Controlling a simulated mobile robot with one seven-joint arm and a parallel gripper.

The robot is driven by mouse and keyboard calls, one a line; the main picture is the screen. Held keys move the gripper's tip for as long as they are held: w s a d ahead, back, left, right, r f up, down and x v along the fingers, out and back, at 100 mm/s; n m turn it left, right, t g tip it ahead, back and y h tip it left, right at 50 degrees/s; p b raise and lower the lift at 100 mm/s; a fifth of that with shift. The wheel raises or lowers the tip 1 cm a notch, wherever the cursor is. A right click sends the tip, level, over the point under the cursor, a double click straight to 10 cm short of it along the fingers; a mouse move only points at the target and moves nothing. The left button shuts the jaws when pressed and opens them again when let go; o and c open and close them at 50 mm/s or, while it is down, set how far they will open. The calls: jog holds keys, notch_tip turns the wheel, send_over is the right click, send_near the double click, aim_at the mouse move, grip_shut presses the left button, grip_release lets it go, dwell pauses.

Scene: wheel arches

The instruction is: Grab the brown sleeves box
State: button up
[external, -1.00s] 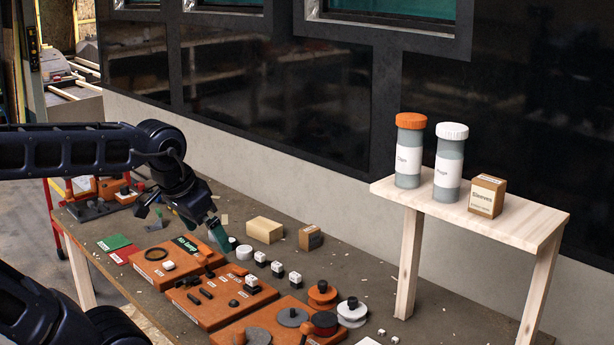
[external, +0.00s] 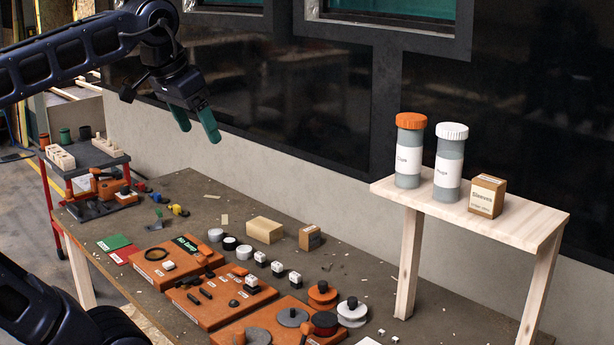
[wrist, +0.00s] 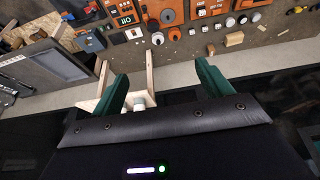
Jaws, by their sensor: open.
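The brown sleeves box (external: 487,196) stands upright on the raised wooden shelf (external: 530,222) at the right, labelled "Sleeves". It is right of the white-capped bottle (external: 449,165). My gripper (external: 201,134) is open and empty, high above the far left part of the bench, well left of the box and apart from it. Its green fingers also show in the wrist view (wrist: 161,70). Part of the shelf (wrist: 150,75) shows between the fingers there; I cannot make out the sleeves box in that view.
An orange-capped bottle (external: 409,152) stands left of the white-capped one. A smaller brown box (external: 310,237) and a beige block (external: 264,230) lie on the cluttered bench (external: 190,185). A dark wall (external: 290,105) runs behind. Air between gripper and shelf looks clear.

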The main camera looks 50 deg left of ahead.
notch_tip(320, 180, up, 6)
jog(key=w+d+r, duration=0.2)
jog(key=w+d, duration=0.2)
jog(key=w, duration=0.6)
jog(key=w+d+r, duration=0.3)
jog(key=w, duration=0.6)
send_over(489, 195)
jog(key=s+a, duration=0.1)
notch_tip(489, 195, down, 5)
jog(key=s+x, duration=0.1)
jog(key=x, duration=0.6)
jog(key=s+f+x, duration=0.1)
jog(key=x, duration=0.6)
jog(key=s+x, duration=0.2)
jog(key=x, duration=0.5)
jog(key=shift+s+a+f, duration=0.15)
jog(key=shift+a+f, duration=0.05)
jog(key=shift+f, duration=0.15)
